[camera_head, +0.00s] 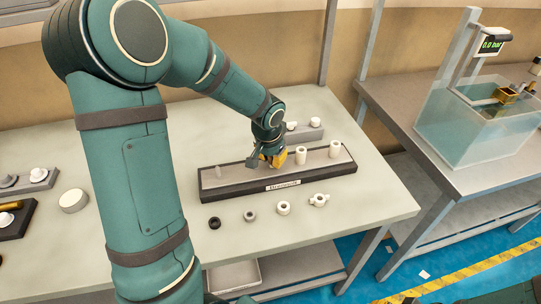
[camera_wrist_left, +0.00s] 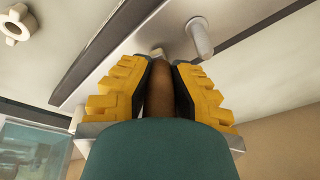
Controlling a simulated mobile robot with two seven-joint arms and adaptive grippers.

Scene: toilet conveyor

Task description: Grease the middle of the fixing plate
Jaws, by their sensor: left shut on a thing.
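The fixing plate (camera_head: 240,179) is a long grey plate with a dark rim and a front label on the table. A thin peg stands near its left end, and two white cylinders (camera_head: 301,155) (camera_head: 335,149) stand on its right half. My left gripper (camera_head: 268,160) is over the middle of the plate, pointing down. In the left wrist view its yellow fingers (camera_wrist_left: 158,85) are shut on a brown rod-like tool (camera_wrist_left: 158,103). A grey peg (camera_wrist_left: 200,37) shows beyond the fingers. My right gripper is not in view.
A dark ring (camera_head: 214,223), a grey ring (camera_head: 250,215), a white ring (camera_head: 283,208) and a white valve-like part (camera_head: 319,200) lie in front of the plate. A small grey rack (camera_head: 305,134) stands behind it. A water tank (camera_head: 475,125) stands on the right table.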

